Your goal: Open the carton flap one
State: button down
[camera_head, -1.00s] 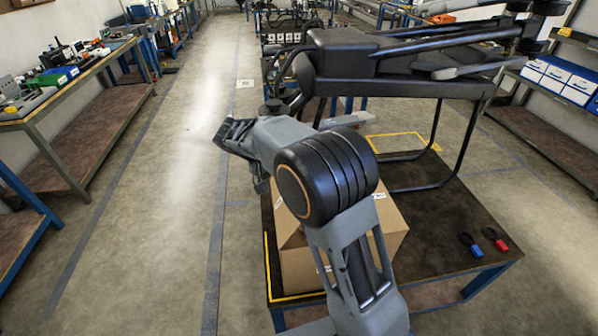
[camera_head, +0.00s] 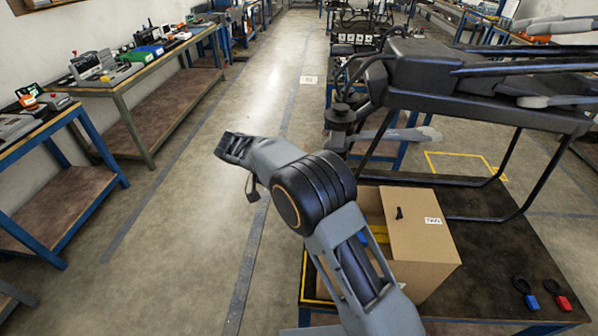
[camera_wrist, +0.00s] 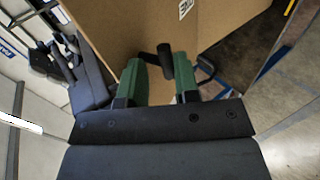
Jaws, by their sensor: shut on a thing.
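The carton (camera_head: 425,282) stands on the dark table right of my arm in the head view. Its top is partly open, and a yellow and a blue thing show inside. The flap on the right (camera_head: 420,235) lies over the top with a black handle (camera_head: 399,213) and a white label. In the head view my fingers and the held flap are hidden or not clear.
A large black drone frame (camera_head: 470,75) stands on the table (camera_head: 510,270) behind the carton. Blue-tagged (camera_head: 526,293) and red-tagged (camera_head: 557,294) loops lie at its right. A workbench (camera_head: 140,72) with tools stands at the left. The floor aisle between is clear.

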jog(key=f+h+p, duration=0.1)
jog(key=a+f+h+p, duration=0.1)
jog(key=f, duration=0.1)
jog(key=f+g+h+p, duration=0.1)
jog(key=f, duration=0.1)
jog(key=shift+w+a, duration=0.25)
jog(key=shift+a, duration=0.15)
jog(key=shift+r, duration=0.1)
jog(key=c, duration=1.2)
grip_release()
jog(key=shift+a, duration=0.1)
